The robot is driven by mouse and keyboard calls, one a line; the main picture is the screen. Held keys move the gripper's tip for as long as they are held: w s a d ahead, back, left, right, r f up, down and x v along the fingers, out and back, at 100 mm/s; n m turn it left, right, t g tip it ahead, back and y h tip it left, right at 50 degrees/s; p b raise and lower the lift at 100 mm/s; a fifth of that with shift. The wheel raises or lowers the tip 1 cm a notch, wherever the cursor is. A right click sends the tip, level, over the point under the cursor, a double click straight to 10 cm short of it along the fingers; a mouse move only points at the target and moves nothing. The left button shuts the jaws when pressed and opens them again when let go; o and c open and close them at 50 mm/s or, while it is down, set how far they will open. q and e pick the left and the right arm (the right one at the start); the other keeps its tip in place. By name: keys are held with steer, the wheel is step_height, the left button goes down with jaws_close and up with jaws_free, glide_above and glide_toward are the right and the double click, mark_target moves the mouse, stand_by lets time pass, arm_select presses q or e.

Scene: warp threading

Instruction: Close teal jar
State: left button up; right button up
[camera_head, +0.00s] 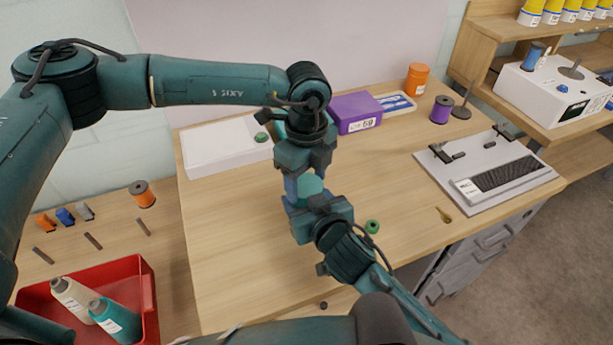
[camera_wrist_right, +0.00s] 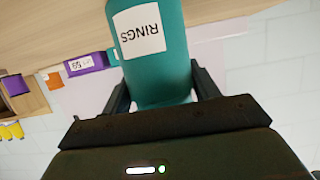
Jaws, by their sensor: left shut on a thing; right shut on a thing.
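The teal jar (camera_wrist_right: 152,60) carries a white label reading RINGS, upside down in the right wrist view. It sits between the fingers of my right gripper (camera_wrist_right: 160,95), which is shut on it. In the head view my right gripper (camera_head: 318,208) reaches up from below. A round teal piece (camera_head: 311,184) shows between the two grippers; I cannot tell whether it is the jar's lid or its body. My left gripper (camera_head: 298,188) comes down from above and is shut on this teal piece. The contact between lid and jar is hidden by the grippers.
A white box (camera_head: 215,148), a purple box (camera_head: 355,112) and an orange jar (camera_head: 417,79) stand at the back of the table. A green ring (camera_head: 373,226) lies near my right gripper. A grey board (camera_head: 485,170) is on the right. The table's front left is clear.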

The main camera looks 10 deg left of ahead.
arm_select(q)
steer(key=shift+f, duration=0.5)
arm_select(e)
jaws_close()
arm_select(q)
steer(key=m, duration=0.6)
steer(key=shift+m, duration=0.3)
steer(key=o, duration=0.9)
steer(key=shift+o, duration=0.2)
steer(key=shift+r, duration=2.25)
steer(key=shift+c, duration=0.4)
